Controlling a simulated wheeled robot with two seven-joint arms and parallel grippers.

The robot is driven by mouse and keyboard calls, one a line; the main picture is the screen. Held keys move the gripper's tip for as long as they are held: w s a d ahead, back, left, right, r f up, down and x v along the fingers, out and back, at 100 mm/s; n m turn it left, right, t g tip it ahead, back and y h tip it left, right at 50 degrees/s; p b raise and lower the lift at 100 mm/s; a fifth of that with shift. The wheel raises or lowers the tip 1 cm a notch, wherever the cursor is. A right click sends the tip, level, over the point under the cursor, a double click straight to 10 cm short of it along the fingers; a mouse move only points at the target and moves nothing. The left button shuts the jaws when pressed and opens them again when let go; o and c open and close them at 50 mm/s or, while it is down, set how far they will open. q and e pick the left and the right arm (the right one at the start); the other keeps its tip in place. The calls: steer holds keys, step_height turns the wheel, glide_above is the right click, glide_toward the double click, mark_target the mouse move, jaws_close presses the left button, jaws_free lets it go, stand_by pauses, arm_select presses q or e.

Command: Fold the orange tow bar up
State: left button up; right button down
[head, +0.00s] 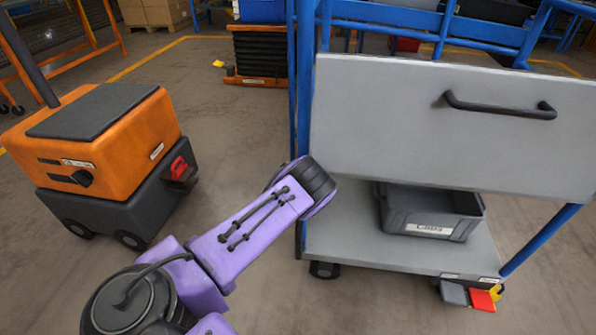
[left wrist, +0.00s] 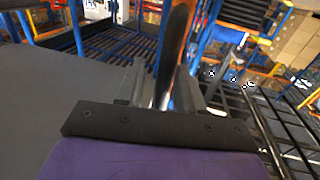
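My left arm reaches from the bottom of the head view to the left end of the cart's grey panel. Its gripper is hidden there beyond the dark wrist joint. In the left wrist view the two grey fingers of my left gripper (left wrist: 162,92) point away from me with a narrow gap between them. A dark bar with an orange tint (left wrist: 178,35) rises from this gap, and it may be the tow bar. I cannot tell whether the fingers touch it. No tow bar shows clearly in the head view. My right gripper is in neither view.
The blue-framed cart (head: 370,235) carries a grey panel (head: 400,120) with a black handle (head: 500,106) and a dark bin (head: 430,212) on its lower shelf. An orange and black tug (head: 115,140) stands at left.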

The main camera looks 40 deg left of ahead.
arm_select(q)
steer(key=p+v, duration=0.3)
steer(key=v, duration=0.7)
steer(key=shift+s, duration=0.25)
steer(key=shift+d, duration=0.1)
